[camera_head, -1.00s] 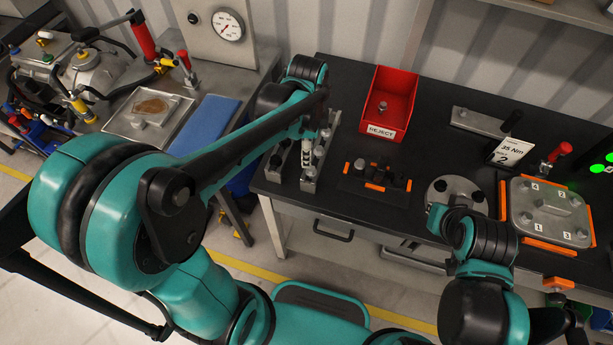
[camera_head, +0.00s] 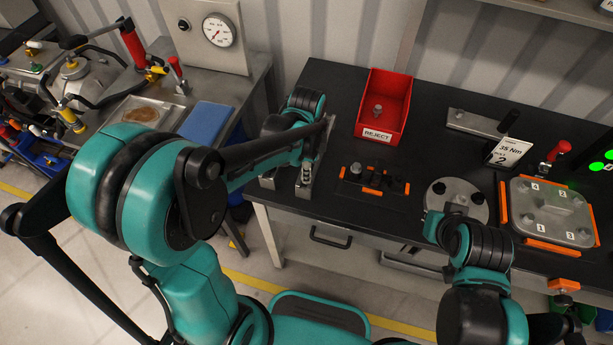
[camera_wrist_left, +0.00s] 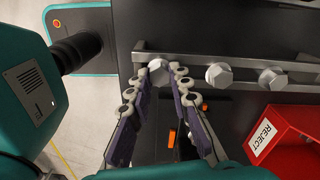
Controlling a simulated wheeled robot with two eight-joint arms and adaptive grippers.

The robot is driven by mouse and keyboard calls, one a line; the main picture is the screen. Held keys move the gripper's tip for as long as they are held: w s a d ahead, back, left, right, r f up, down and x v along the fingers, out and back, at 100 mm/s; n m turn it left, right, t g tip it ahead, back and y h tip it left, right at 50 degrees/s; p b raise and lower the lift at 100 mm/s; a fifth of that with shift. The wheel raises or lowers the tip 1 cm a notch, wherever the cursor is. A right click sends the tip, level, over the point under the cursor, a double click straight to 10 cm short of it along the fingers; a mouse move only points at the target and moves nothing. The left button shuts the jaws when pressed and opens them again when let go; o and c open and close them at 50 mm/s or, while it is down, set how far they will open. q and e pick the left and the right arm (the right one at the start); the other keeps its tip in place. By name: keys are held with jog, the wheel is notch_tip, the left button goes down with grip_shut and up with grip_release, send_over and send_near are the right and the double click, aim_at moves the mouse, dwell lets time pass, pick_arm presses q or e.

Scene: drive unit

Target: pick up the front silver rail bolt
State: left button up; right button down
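The silver rail (camera_wrist_left: 235,60) carries several hex-headed silver bolts in a row in the left wrist view. The front silver rail bolt (camera_wrist_left: 158,70) is at the rail's left end there, near the table edge. My left gripper (camera_wrist_left: 160,80) has its two fingers on either side of this bolt's head, with narrow gaps still seen. It also shows in the head view (camera_head: 306,168), low over the front of the rail (camera_head: 303,188), where the arm hides the bolts. A middle bolt (camera_wrist_left: 218,76) and a farther bolt (camera_wrist_left: 272,78) stand to the right.
A red reject bin (camera_head: 385,105) holding one bolt stands right of the rail. A black and orange fixture (camera_head: 376,180) lies in front of it. A round metal plate (camera_head: 455,196) and a numbered cover (camera_head: 550,212) are farther right.

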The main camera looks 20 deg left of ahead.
pick_arm(q)
grip_shut()
jog(key=shift+r, duration=0.1)
notch_tip(320, 180, up, 4)
jog(key=shift+r+p, duration=0.25)
jog(key=shift+p, duration=0.75)
jog(key=s+d+r+p, duration=0.1)
jog(key=d+r+p, duration=0.1)
jog(key=d+r, duration=0.4)
jog(key=d, duration=0.5)
jog(key=shift+s+d+r+p, duration=0.25)
jog(key=shift+s+r+p, duration=0.1)
jog(key=shift+r, duration=0.05)
